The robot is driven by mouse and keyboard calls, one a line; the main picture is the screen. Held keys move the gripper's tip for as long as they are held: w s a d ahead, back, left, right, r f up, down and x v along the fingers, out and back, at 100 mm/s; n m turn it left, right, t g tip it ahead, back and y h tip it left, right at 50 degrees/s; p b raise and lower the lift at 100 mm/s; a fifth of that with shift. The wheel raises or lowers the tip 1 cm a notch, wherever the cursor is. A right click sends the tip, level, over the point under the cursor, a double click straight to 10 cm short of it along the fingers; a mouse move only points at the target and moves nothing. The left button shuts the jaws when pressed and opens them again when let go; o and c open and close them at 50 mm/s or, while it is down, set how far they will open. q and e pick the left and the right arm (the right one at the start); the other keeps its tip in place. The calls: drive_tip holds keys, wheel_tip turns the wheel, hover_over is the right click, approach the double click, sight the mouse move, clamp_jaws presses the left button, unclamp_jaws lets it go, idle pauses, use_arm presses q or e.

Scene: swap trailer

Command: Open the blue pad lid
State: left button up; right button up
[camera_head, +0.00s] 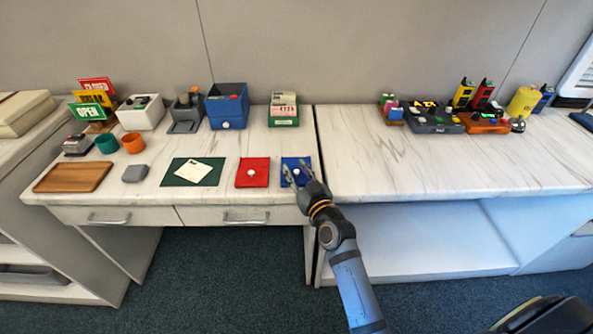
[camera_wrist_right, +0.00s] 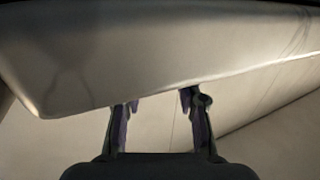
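The blue pad (camera_head: 290,161) lies flat near the front edge of the counter, just left of the seam, with its lid down. A small pale knob shows on it, partly hidden by my gripper. My right gripper (camera_head: 297,169) reaches in from the front, its two spread fingers overlapping the pad in the head view. Contact with the knob cannot be told. The right wrist view shows the open fingers (camera_wrist_right: 160,100) with nothing between them, against a pale slab edge; no blue shows there. My left gripper is not in view.
A red pad (camera_head: 252,171) with a white knob lies just left of the blue one. A dark green mat (camera_head: 177,178) with a card is further left. The blue open box (camera_head: 227,105) and a green-white box (camera_head: 284,110) stand behind. The right counter's front is clear.

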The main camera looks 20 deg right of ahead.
sight(296, 163)
clamp_jaws()
drive_tip(key=shift+w+d, duration=0.2)
drive_tip(key=shift+w, duration=0.55)
drive_tip(key=shift+w+d, duration=0.2)
drive_tip(key=shift+w, duration=0.55)
drive_tip(key=shift+o, duration=0.7)
unclamp_jaws()
drive_tip(key=shift+s, duration=0.1)
drive_tip(key=s+d, duration=0.1)
drive_tip(key=s, duration=1.1)
drive_tip(key=shift+d, duration=0.15)
drive_tip(key=shift+o, duration=0.2)
